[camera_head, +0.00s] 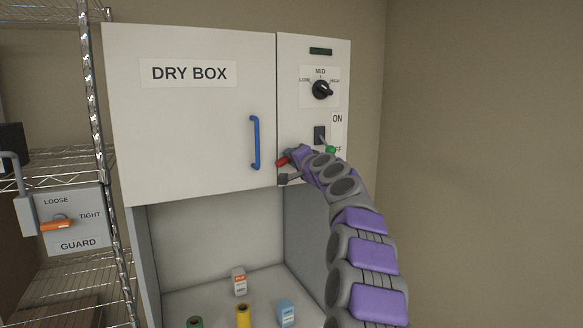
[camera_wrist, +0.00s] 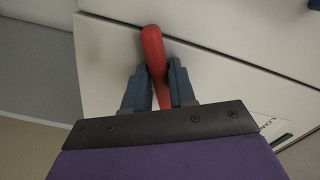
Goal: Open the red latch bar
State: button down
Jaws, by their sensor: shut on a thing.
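The red latch bar (camera_head: 283,161) is on the dry box (camera_head: 190,120), low at the seam between the white door and the control panel. Most of it is hidden behind my gripper in the head view. In the wrist view the red latch bar (camera_wrist: 153,50) runs between the two grey fingers of my gripper (camera_wrist: 162,88). The fingers are shut on it, and its rounded far end sticks out past them. My gripper also shows in the head view (camera_head: 287,168), at the panel's lower left.
The panel holds a black knob (camera_head: 321,90) and a switch (camera_head: 319,134) with a green-tipped lever (camera_head: 330,150). A blue handle (camera_head: 255,143) is on the door. Small bottles and spools stand in the open bay below. A wire rack and GUARD lever (camera_head: 58,224) are at left.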

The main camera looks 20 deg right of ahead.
jog(key=shift+s+r+n+b, duration=0.1)
jog(key=shift+n+b, duration=0.4)
jog(key=shift+n, duration=2.6)
jog(key=shift+s+n+b, duration=0.1)
jog(key=shift+n+b, duration=0.4)
jog(key=shift+n, duration=2.6)
jog(key=c, duration=1.4)
grip_release()
jog(key=shift+w, duration=0.1)
jog(key=shift+o, duration=0.7)
jog(key=shift+w, duration=0.2)
jog(key=shift+o, duration=1.1)
jog(key=shift+d, duration=0.1)
jog(key=shift+s+f, duration=0.2)
